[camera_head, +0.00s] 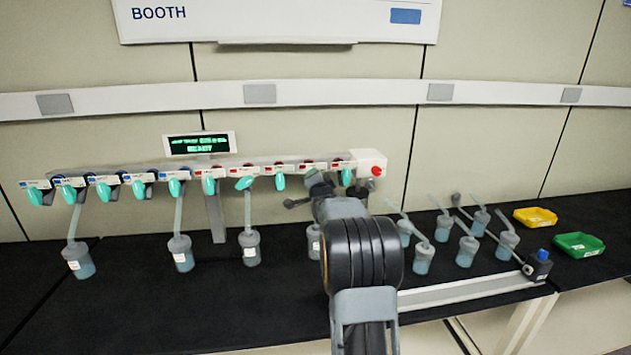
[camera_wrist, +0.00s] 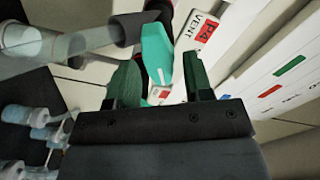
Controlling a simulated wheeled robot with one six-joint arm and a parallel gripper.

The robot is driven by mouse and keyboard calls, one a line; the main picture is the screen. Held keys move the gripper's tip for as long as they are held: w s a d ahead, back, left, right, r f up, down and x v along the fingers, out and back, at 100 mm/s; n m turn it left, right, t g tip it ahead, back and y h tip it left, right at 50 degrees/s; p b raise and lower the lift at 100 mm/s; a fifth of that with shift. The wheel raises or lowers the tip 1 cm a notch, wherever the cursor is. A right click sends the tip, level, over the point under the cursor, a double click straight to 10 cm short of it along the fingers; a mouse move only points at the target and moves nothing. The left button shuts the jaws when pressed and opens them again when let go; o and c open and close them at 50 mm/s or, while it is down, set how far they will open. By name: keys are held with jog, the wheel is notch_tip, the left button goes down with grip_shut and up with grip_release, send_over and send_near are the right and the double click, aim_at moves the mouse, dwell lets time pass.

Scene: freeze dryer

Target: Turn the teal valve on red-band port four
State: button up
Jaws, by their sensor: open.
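The teal valve (camera_wrist: 157,50) sits beside a white label with a red patch reading P4 and VENT (camera_wrist: 205,30) in the wrist view. My gripper (camera_wrist: 161,84) is open, its two green fingers on either side of the valve's lower end. I cannot tell whether either finger touches it. In the head view my gripper (camera_head: 316,186) is at the right part of the port row, in front of the fourth red-marked port (camera_head: 313,166), and it hides most of that valve. Neighbouring red-marked ports carry similar teal valves, such as one to the left (camera_head: 280,182) and one to the right (camera_head: 347,177).
Blue-marked ports (camera_head: 104,180) fill the row's left half. Flasks hang below some ports, one (camera_head: 250,248) left of my arm. A lit display (camera_head: 199,144) stands above. Several loose flasks (camera_head: 423,256), a yellow tray (camera_head: 535,216) and a green tray (camera_head: 579,245) lie on the right.

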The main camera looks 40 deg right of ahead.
jog(key=shift+c, duration=0.2)
grip_shut()
